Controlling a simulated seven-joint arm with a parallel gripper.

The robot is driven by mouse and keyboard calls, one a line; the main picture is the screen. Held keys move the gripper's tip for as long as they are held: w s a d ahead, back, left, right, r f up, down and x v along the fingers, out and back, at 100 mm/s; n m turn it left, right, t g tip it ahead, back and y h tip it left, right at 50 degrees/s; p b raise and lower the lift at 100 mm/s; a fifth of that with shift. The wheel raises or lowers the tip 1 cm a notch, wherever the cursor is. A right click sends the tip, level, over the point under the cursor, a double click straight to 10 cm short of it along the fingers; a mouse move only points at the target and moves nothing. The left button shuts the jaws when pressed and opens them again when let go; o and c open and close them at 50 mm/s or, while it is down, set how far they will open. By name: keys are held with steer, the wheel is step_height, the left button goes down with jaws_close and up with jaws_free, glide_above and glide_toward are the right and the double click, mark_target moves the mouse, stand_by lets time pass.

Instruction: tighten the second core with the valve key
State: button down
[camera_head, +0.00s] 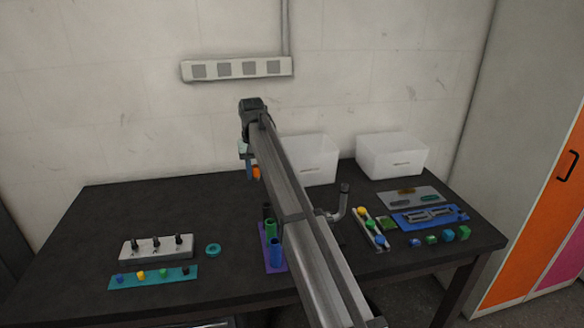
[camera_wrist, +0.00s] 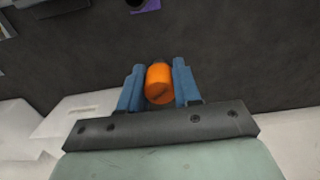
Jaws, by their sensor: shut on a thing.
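My gripper (camera_head: 252,174) is raised above the back middle of the table, partly behind my own arm. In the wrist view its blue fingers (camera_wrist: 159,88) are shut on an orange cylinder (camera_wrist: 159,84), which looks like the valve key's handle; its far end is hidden. A white block (camera_head: 156,248) at the front left of the table bears three dark upright pieces, probably the valve cores in their stems. The middle one (camera_head: 156,243) is likely the second core. How far each is screwed in is too small to tell. My gripper is well away from the block.
A teal strip (camera_head: 152,279) with several coloured caps lies before the block, and a teal ring (camera_head: 213,250) lies beside it. A purple holder (camera_head: 265,232) with upright green and blue tubes stands mid-table. White bins (camera_head: 392,155) stand at the back right. The table's left rear is clear.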

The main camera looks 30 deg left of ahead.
steer(key=s+a+f+n, duration=0.1)
steer(key=s+a, duration=0.5)
steer(key=s, duration=0.3)
steer(key=s+a+f+n, duration=0.1)
steer(key=s+a, duration=0.5)
steer(key=s, duration=0.2)
glide_toward(134, 243)
steer(key=shift+a+f+n, duration=0.1)
steer(key=shift+a+n, duration=0.05)
steer(key=shift+n, duration=0.25)
steer(key=shift+f, duration=2.1)
steer(key=shift+f, duration=0.95)
steer(key=shift+s+d+f, duration=0.1)
steer(key=shift+d+f, duration=0.1)
steer(key=shift+f, duration=0.3)
